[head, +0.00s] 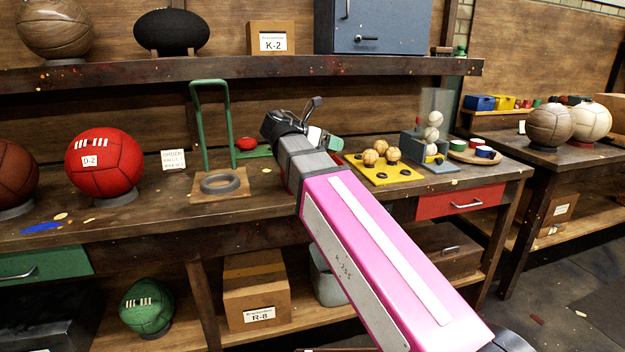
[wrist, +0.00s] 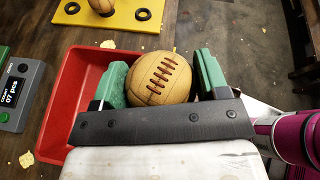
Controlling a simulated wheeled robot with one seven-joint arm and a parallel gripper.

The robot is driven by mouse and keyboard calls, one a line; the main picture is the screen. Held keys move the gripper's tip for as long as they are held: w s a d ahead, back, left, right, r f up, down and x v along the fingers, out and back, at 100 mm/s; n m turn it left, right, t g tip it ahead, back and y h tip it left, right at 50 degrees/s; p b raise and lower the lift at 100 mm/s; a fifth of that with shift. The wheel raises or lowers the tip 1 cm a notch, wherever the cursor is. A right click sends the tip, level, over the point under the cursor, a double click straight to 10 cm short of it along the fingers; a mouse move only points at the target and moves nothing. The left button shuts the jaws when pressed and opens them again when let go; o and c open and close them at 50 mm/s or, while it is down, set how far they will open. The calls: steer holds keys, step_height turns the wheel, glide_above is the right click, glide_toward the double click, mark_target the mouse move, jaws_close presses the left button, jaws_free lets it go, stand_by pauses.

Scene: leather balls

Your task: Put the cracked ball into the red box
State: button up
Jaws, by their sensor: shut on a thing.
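A tan ball (wrist: 160,78) with dark brown lacing sits between the green pads of my gripper (wrist: 160,82) in the wrist view. My gripper is shut on it. I cannot make out a crack on the side that shows. The red box (wrist: 78,82) is open at the top and lies below and to the left of the ball. The ball overlaps its right side in this view; I cannot tell the height between them. In the head view my gripper (head: 322,138) is above the workbench, and my arm hides the ball and most of the area around it.
A yellow board (head: 383,170) with several small tan balls (head: 381,147) stands right of my gripper. A grey counter (wrist: 18,95) is left of the box. A green frame (head: 228,125) and a large red ball (head: 104,162) stand further left. A shelf (head: 240,68) runs behind.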

steer(key=shift+w+a+r, duration=0.1)
steer(key=shift+a+r, duration=0.1)
steer(key=shift+r, duration=0.2)
steer(key=shift+w, duration=0.35)
steer(key=shift+w+d+f, duration=0.25)
steer(key=shift+w+f, duration=1.55)
steer(key=shift+w+d+f, duration=0.3)
steer(key=shift+w+f, duration=1.5)
steer(key=shift+w+d+f, duration=0.25)
steer(key=shift+w+f, duration=1.55)
steer(key=shift+f, duration=0.6)
steer(key=o, duration=1)
steer(key=shift+c, duration=0.2)
steer(key=shift+r, duration=0.1)
